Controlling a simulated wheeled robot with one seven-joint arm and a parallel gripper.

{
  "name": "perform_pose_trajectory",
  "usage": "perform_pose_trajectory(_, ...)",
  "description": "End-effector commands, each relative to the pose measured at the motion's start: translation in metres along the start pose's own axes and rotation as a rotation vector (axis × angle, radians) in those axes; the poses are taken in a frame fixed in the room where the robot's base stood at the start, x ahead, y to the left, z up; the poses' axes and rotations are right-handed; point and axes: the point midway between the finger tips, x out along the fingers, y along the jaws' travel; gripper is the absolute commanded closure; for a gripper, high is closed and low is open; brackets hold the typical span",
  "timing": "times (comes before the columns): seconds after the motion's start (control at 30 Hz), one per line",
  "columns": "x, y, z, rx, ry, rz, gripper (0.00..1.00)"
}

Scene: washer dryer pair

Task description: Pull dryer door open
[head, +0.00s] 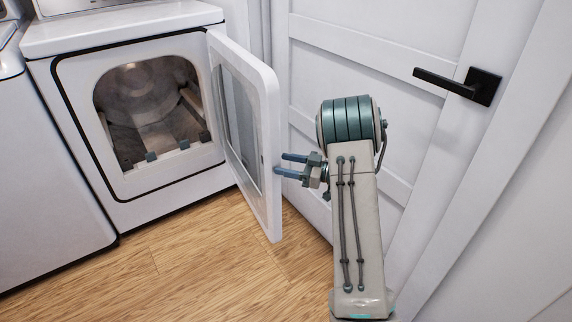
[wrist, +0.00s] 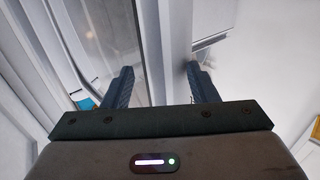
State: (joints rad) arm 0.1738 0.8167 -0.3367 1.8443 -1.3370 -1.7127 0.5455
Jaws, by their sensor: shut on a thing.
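The dryer (head: 130,188) is the white machine at the left in the head view, with its dark drum opening (head: 150,105) exposed. Its white door (head: 268,120), with a window panel, stands swung well open on the right side of the opening. My gripper (head: 280,164) is at the door's free outer edge, with its fingers pointing left. In the wrist view, my gripper's fingers (wrist: 160,68) lie on either side of a pale upright strip, the door's edge (wrist: 172,45). The exact contact is partly hidden by the gripper body.
A white panelled room door (head: 385,45) with a black lever handle (head: 455,85) stands close behind my arm at the right. Another white appliance (head: 45,180) adjoins the dryer at the left. The wooden floor (head: 190,265) in front is clear.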

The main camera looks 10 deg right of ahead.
Motion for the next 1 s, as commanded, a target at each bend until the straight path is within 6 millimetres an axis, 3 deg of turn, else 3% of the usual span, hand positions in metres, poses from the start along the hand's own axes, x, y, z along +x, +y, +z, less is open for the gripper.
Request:
perform_pose_trajectory(0.03,-0.005,0.004,-0.006,-0.01,0.005,0.011,0.69)
perform_pose_trajectory(0.1,-0.017,0.004,-0.007,-0.01,0.005,0.012,0.8)
perform_pose_trajectory(0.5,-0.101,0.001,-0.004,-0.002,0.002,0.009,0.8)
perform_pose_trajectory(0.7,-0.116,-0.001,-0.002,-0.001,0.002,0.002,0.8)
perform_pose_trajectory(1.0,-0.117,-0.002,-0.001,0.0,0.001,-0.001,0.8)
